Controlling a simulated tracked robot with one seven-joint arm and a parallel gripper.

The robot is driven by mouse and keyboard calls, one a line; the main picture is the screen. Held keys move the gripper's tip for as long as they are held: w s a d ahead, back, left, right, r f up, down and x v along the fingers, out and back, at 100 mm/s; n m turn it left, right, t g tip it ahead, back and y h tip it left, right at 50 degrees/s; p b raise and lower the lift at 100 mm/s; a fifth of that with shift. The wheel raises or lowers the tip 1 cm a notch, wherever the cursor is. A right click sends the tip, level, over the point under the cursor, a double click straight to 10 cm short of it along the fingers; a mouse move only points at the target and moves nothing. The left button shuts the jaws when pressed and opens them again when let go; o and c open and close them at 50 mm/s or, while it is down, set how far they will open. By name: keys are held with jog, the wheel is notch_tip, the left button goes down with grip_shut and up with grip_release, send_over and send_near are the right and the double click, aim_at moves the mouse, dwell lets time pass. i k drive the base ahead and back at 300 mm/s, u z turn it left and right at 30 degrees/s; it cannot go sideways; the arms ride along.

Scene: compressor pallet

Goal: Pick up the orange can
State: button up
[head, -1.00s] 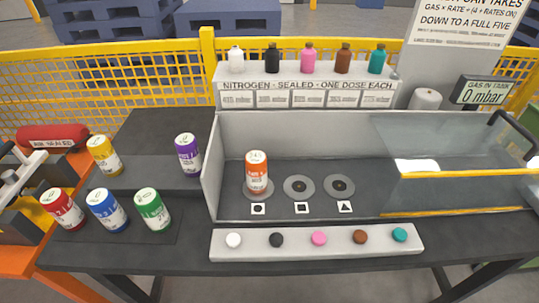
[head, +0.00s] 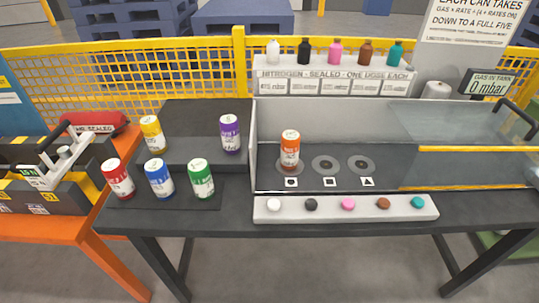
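The orange can (head: 290,150) stands upright on the leftmost round pad inside the grey open-topped bay (head: 254,150) on the dark table. That pad sits behind a label with a circle symbol (head: 291,182). The can has a white label band, and nothing touches it from the sides. My gripper is not in the head view.
Red (head: 118,178), blue (head: 159,178), green (head: 201,178), yellow (head: 153,134) and purple (head: 230,134) cans stand left of the bay. A strip of coloured buttons (head: 330,208) lies in front. Small bottles (head: 335,52) line a shelf behind. Two pads (head: 324,165) are empty.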

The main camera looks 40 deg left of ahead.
aim_at(290, 139)
jog(key=u, duration=0.05)
jog(key=k, duration=1.65)
jog(key=u, duration=1.65)
jog(key=i, duration=1.55)
